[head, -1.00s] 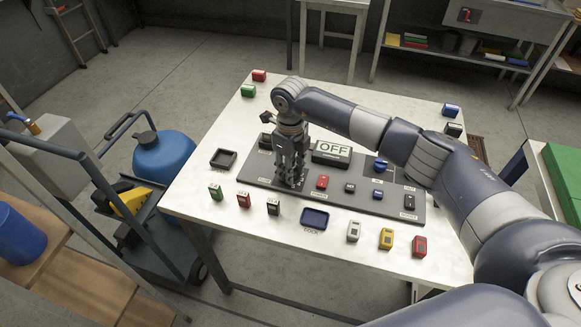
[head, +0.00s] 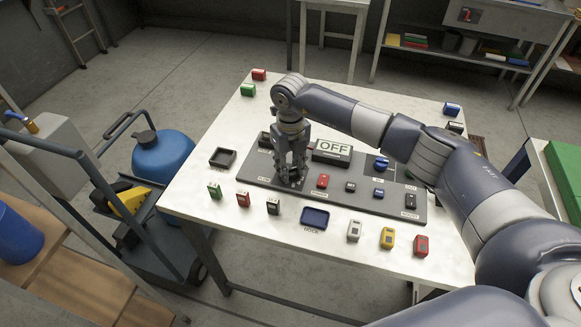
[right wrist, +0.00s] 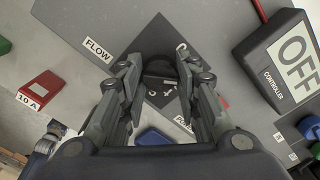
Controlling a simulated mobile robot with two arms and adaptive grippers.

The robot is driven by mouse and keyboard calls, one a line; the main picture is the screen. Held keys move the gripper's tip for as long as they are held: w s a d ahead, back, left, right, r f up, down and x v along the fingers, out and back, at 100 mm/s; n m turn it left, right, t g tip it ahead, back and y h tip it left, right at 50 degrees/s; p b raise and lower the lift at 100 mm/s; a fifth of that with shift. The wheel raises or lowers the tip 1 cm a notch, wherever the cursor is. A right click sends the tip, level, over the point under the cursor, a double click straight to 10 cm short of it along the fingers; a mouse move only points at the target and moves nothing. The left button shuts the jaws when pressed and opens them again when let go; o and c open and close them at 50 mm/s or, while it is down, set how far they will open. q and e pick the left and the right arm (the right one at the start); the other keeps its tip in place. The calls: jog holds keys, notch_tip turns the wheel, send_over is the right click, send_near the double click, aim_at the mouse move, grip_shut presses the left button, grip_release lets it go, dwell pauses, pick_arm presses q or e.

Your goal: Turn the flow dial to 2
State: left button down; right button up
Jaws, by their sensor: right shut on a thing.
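The grey control panel (head: 335,197) lies on the white table. My right gripper (head: 292,178) points down onto the panel's left part. In the right wrist view, the dark flow dial (right wrist: 158,70) sits between the fingertips of my right gripper (right wrist: 157,80), beside the label FLOW (right wrist: 98,50). The fingers are closed on its knob from both sides. The dark plate under the dial carries white marks, partly hidden by the fingers; I cannot tell which number the dial points to. The controller box (head: 332,152) reads OFF; it also shows in the right wrist view (right wrist: 270,60). My left gripper is out of view.
A red switch (head: 323,181), a blue knob (head: 381,165) and small dark parts sit on the panel. Coloured blocks such as the yellow one (head: 387,238) and a blue dock tray (head: 314,217) lie on the table. A cart with a blue tank (head: 162,158) stands left.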

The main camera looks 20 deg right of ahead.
aim_at(291, 169)
jog(key=shift+m, duration=0.6)
jog(key=o, duration=1.1)
notch_tip(291, 169, up, 12)
dwell(0.4)
